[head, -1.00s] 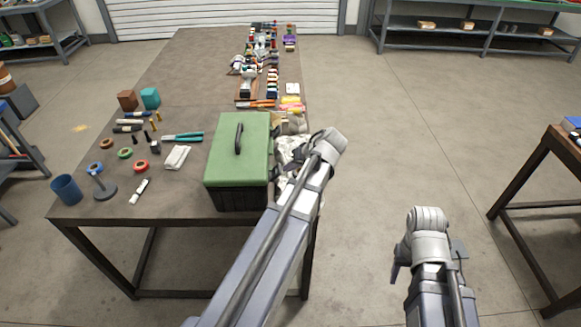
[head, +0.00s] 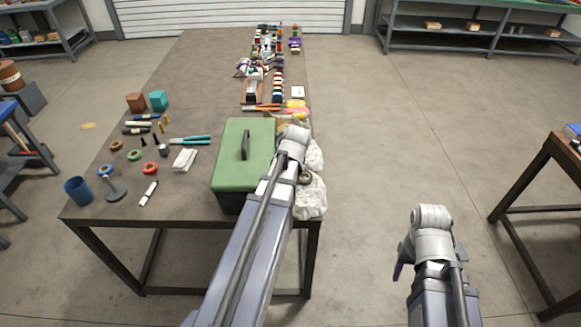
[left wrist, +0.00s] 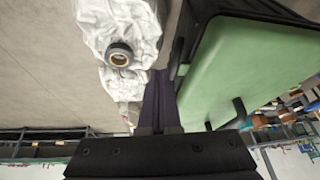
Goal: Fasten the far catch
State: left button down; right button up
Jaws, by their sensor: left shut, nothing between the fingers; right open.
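A green-lidded toolbox (head: 232,165) with a dark body stands at the table's near right corner, its lid down. The lid also shows in the left wrist view (left wrist: 245,60). My left arm covers the toolbox's right side in the head view, so the catches there are hidden and I cannot tell their state. My left gripper (left wrist: 162,98) is shut and empty, its dark fingers close beside the lid's edge; I cannot tell if they touch it. My right gripper (head: 399,270) is open, low and off the table to the right, partly hidden by its own wrist.
Crumpled white cloth (head: 314,196) lies right of the toolbox with a small dark ring (left wrist: 119,55) on it. Teal-handled pliers (head: 190,140), a folded cloth (head: 184,160), tape rolls and a blue cup (head: 78,190) lie to the left.

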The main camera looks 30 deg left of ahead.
pick_arm(q)
jog(key=shift+s+a+r+t+h, duration=0.2)
jog(key=shift+a+t+h, duration=0.1)
jog(key=shift+a+h, duration=0.1)
jog(key=shift+r, duration=0.1)
jog(key=shift+r+p, duration=0.7)
jog(key=shift+p, duration=0.2)
jog(key=p+v, duration=0.7)
jog(key=v, duration=0.1)
